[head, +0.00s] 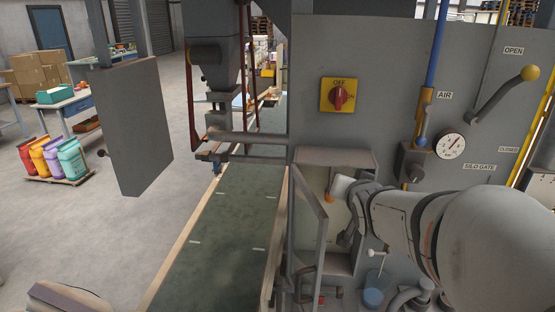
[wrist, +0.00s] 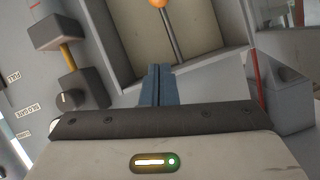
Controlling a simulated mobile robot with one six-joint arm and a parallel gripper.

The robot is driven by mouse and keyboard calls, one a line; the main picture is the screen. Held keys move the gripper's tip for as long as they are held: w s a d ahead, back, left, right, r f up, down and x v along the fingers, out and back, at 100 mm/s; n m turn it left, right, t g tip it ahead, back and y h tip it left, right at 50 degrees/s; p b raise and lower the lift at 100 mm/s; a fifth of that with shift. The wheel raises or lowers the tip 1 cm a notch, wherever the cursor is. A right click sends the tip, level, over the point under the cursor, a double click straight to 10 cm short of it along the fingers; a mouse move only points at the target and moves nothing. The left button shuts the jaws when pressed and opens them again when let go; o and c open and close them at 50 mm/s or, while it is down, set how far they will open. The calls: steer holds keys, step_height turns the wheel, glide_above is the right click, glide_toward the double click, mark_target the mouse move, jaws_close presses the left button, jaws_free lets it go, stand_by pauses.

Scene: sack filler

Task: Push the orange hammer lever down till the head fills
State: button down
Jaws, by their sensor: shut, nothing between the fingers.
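The orange hammer lever shows in the wrist view as an orange ball knob (wrist: 158,3), cut by the top edge, on a thin grey rod (wrist: 172,35). The rod slants down to the right inside a pale recessed box. My gripper (wrist: 160,70) has its blue-grey fingers shut together and empty. The fingertips overlap the box's near edge in the picture, below the knob; I see no contact with the lever. In the head view an orange spot (head: 330,198) shows beside my arm's end at the recess; my fingers cannot be made out there.
The grey panel carries a red and yellow switch (head: 339,95), a gauge (head: 450,146) and a yellow-knobbed silo gate lever (head: 506,96). An open door panel (head: 311,225) stands left of the recess.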

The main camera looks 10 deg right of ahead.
steer(key=w+f+p, duration=0.2)
steer(key=w+f, duration=0.5)
steer(key=w, duration=0.1)
steer(key=shift+w+d+f+p, duration=0.25)
steer(key=shift+w+d+p, duration=0.05)
steer(key=shift+w, duration=0.05)
stand_by(0.5)
steer(key=shift+f+b, duration=0.2)
steer(key=shift+b, duration=0.35)
steer(key=shift+s+t+b, duration=0.15)
steer(key=shift+t+b, duration=0.15)
steer(key=shift+b, duration=0.5)
